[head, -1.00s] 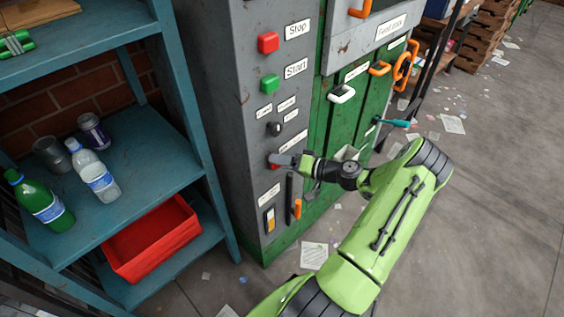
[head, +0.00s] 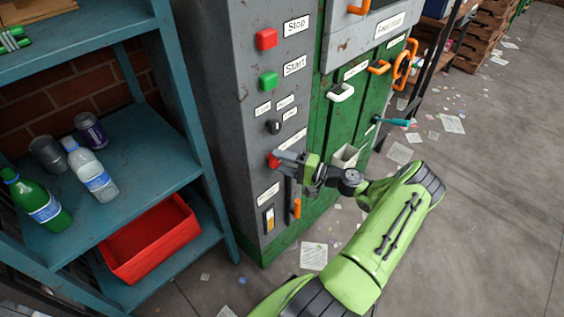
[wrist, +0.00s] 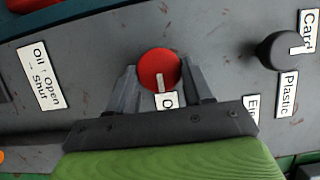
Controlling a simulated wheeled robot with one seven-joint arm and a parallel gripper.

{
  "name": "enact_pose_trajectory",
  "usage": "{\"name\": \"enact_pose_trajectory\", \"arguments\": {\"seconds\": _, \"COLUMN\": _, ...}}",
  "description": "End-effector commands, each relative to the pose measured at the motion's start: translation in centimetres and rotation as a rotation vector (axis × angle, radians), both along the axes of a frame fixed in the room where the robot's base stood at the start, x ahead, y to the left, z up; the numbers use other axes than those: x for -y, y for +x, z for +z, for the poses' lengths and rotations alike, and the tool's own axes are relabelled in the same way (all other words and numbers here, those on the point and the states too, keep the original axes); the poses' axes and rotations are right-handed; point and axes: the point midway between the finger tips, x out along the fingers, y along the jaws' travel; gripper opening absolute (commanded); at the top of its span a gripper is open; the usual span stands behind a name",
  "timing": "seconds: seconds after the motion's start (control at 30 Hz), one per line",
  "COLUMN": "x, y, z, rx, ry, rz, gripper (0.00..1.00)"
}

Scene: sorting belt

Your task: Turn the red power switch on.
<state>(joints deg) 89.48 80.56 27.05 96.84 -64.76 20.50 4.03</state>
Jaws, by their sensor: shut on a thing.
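The red power switch (wrist: 158,68) is a round knob with a white pointer line, on the grey panel (head: 238,125). In the wrist view it sits between the two fingers of my gripper (wrist: 160,84), which is shut on it. A label beside the knob is mostly hidden by the gripper; only an "O" shows. In the head view the red switch (head: 273,161) is partly covered by my gripper (head: 280,158), low on the panel.
A black selector knob (head: 274,127) is above the switch, with the green Start button (head: 268,81) and red Stop button (head: 266,39) higher up. A blue shelf (head: 150,150) with bottles stands at the left. An orange-handled lever (head: 296,208) is below.

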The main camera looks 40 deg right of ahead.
Motion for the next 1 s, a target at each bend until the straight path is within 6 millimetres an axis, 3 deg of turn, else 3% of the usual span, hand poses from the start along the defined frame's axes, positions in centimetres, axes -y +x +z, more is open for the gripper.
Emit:
{"name": "enact_pose_trajectory", "arguments": {"seconds": 0.43, "x": 0.1, "y": 0.0, "z": 0.0, "rx": -0.001, "ry": 0.008, "rz": -0.003, "gripper": 0.20}}
{"name": "enact_pose_trajectory", "arguments": {"seconds": 0.47, "x": 0.1, "y": 0.0, "z": 0.0, "rx": -0.001, "ry": 0.008, "rz": -0.004, "gripper": 0.55}}
{"name": "enact_pose_trajectory", "arguments": {"seconds": 0.6, "x": 0.1, "y": 0.0, "z": 0.0, "rx": -0.001, "ry": 0.008, "rz": -0.003, "gripper": 0.74}}
{"name": "enact_pose_trajectory", "arguments": {"seconds": 0.87, "x": 0.1, "y": -0.1, "z": 0.0, "rx": -0.001, "ry": 0.007, "rz": -0.002, "gripper": 0.74}}
{"name": "enact_pose_trajectory", "arguments": {"seconds": 1.0, "x": 0.9, "y": -1.7, "z": 0.0, "rx": -0.002, "ry": 0.008, "rz": -0.006, "gripper": 0.74}}
